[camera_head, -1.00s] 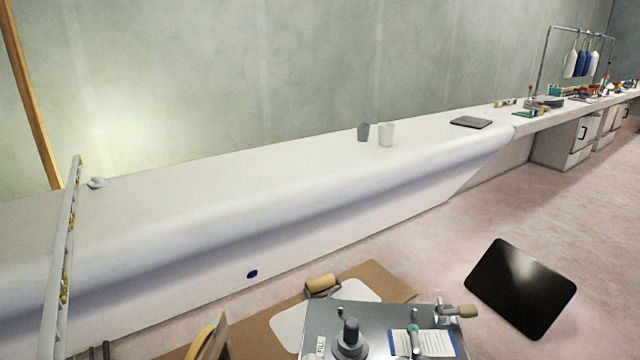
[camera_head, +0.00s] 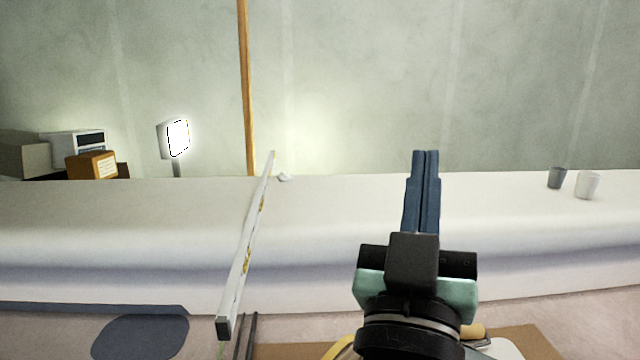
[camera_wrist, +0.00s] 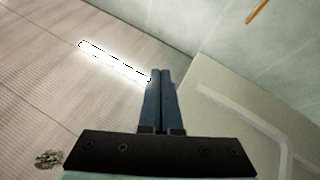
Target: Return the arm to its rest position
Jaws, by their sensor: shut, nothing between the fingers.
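My gripper (camera_head: 425,153) stands upright in the right half of the head view, in front of the long white hull-like surface. Its two blue fingers lie together, with nothing between them. In the wrist view the fingers (camera_wrist: 160,72) also meet, and no object is at their tips. My gripper hides part of the white surface and the floor behind it.
A long level (camera_head: 246,250) leans against the white surface (camera_head: 120,215). A grey cup (camera_head: 556,178) and a white cup (camera_head: 587,186) stand on it at right. A lit lamp (camera_head: 175,138) and an orange box (camera_head: 92,165) are behind at left.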

